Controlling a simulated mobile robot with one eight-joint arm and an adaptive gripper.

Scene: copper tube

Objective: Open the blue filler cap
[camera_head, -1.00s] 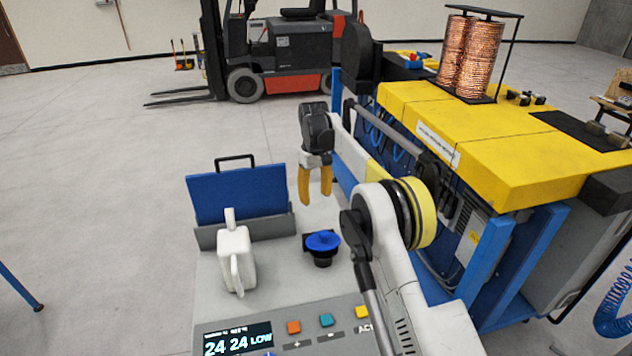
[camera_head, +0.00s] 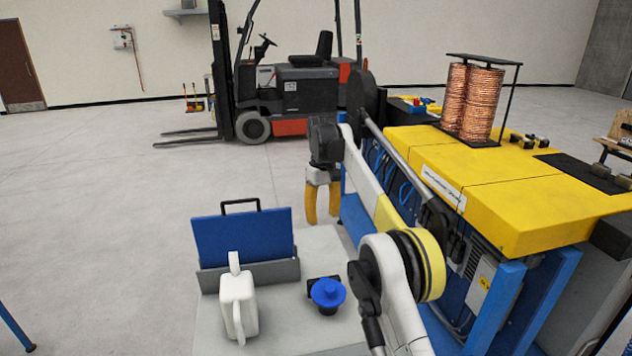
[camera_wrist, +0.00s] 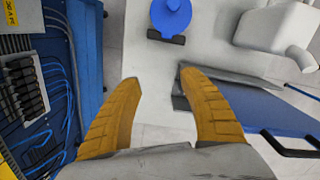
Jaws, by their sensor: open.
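The blue filler cap (camera_head: 327,292) sits on a black filler neck on the grey top surface (camera_head: 309,263), right of a white jug (camera_head: 238,304). The cap looks closed, with a small knob on top. In the wrist view the cap (camera_wrist: 171,17) is at the top centre, beyond my fingertips. My gripper (camera_head: 322,218) has yellow fingers pointing down and is empty, behind the cap in the head view and apart from it. The wrist view shows the two fingers (camera_wrist: 157,75) spread open with nothing between them.
A blue panel with a black handle (camera_head: 243,238) stands behind the jug. A yellow-topped blue machine (camera_head: 480,180) with copper coils (camera_head: 470,102) stands close on the right. A forklift (camera_head: 290,95) is at the back, with open floor on the left.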

